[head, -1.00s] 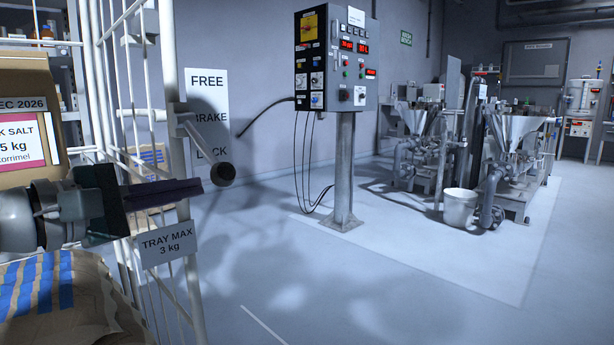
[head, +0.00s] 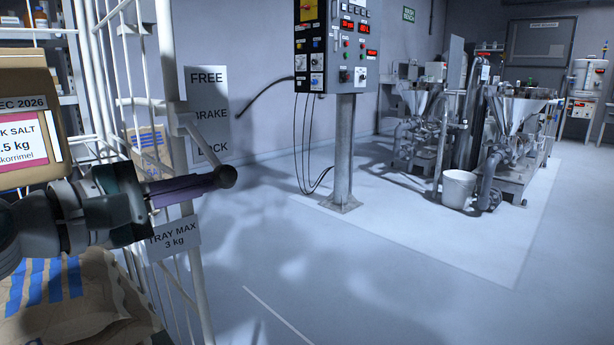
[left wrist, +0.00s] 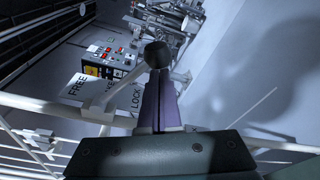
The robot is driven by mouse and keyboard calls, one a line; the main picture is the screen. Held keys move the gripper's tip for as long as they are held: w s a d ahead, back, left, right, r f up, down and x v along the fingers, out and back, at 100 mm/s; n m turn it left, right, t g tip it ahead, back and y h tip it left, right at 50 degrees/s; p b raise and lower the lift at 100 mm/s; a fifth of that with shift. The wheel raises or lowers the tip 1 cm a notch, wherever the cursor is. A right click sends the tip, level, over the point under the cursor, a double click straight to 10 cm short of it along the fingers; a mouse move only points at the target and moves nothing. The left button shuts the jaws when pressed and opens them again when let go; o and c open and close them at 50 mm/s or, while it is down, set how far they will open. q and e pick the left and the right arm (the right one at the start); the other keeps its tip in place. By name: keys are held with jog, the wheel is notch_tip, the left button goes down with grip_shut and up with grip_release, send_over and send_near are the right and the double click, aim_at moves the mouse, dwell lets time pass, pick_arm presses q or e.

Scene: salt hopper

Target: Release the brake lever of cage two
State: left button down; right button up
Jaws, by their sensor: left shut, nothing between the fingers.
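The brake lever (head: 205,150) is a pale rod with a dark ball knob (head: 224,177), mounted on the cage post (head: 172,95). It slants down and right, with its knob just below the word LOCK on the FREE/BRAKE/LOCK plate (head: 208,93). My left gripper (head: 213,181) is shut and empty, its purple fingertips at the knob's left side. In the left wrist view the knob (left wrist: 158,54) sits right at the tips of my shut fingers (left wrist: 160,75); whether they touch, I cannot tell. The lever rod (left wrist: 128,82) runs left from it.
A TRAY MAX 3 kg sign (head: 173,239) hangs under my gripper. Salt bags (head: 22,130) stand in the white wire cage at the left. A control panel (head: 337,45) stands on a post beyond. The floor right of the cage is clear.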

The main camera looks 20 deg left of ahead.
pick_arm(q)
notch_tip(320, 180, up, 11)
jog(key=d+n+g+h+p, duration=0.1)
jog(key=n+p, duration=0.9)
jog(key=p, duration=0.9)
jog(key=shift+s+d+n+g+h+p, duration=0.35)
jog(key=shift+d+n+g+h, duration=0.05)
jog(key=shift+f, duration=0.1)
